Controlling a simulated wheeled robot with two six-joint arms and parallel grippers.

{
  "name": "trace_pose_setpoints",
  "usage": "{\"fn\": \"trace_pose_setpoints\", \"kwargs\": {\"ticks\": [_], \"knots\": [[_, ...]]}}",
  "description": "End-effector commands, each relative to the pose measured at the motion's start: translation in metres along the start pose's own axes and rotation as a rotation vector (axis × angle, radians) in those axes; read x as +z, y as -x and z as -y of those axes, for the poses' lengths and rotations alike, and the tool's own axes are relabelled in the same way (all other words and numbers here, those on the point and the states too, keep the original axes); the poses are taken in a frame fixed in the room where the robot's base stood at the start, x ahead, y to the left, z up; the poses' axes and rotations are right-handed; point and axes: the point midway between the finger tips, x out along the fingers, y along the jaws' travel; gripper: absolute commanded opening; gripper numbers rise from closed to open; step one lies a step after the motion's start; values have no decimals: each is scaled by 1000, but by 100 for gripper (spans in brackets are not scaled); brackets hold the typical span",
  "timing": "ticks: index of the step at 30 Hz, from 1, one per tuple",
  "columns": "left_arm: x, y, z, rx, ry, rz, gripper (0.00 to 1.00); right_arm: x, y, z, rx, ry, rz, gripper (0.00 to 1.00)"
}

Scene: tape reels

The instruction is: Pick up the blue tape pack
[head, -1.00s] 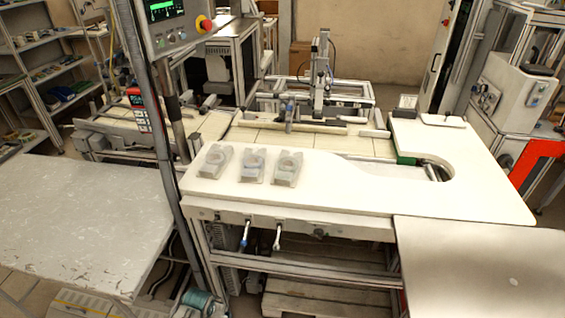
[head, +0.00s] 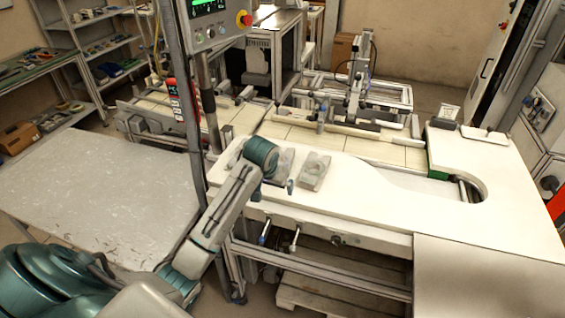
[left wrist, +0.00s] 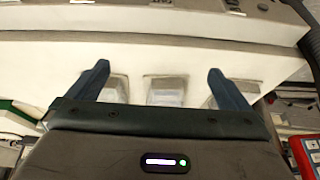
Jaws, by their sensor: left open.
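Several pale, clear-looking tape packs lie in a row on the white table. In the head view the right pack (head: 313,170) is in full view, the middle pack (head: 284,160) is partly covered by my left arm, and the left one is hidden. None looks clearly blue, so I cannot tell which is the blue tape pack. In the left wrist view my left gripper (left wrist: 158,68) is open and empty, its fingers apart, with the middle pack (left wrist: 165,90) showing between them. In the head view the left gripper (head: 280,184) is low near the packs, mostly hidden. My right gripper is out of view.
The white table (head: 400,215) is clear to the right of the packs. A post with a control panel (head: 215,22) rises at the table's left end. A grey worktable (head: 90,190) stands at left. A fixture (head: 355,90) stands behind.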

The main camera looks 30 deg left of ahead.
Motion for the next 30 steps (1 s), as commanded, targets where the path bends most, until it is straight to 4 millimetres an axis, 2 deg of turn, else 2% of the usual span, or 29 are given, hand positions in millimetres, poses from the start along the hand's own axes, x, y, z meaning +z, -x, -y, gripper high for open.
{"fn": "trace_pose_setpoints", "kwargs": {"ticks": [1,3,6,9,13,21,26,30], "knots": [[-17,5,5,-2,18,-6,100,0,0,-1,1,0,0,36],[-37,12,10,-2,43,-9,100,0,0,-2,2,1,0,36],[-61,21,17,0,77,-11,100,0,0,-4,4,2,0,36],[-73,25,21,1,95,-10,100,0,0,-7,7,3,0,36],[-76,16,22,2,102,-5,100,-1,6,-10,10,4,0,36],[-78,-23,21,2,101,-8,100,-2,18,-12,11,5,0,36],[-79,-32,21,3,101,-9,100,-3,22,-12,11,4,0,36],[-84,-44,20,3,102,-6,100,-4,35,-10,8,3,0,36]]}}
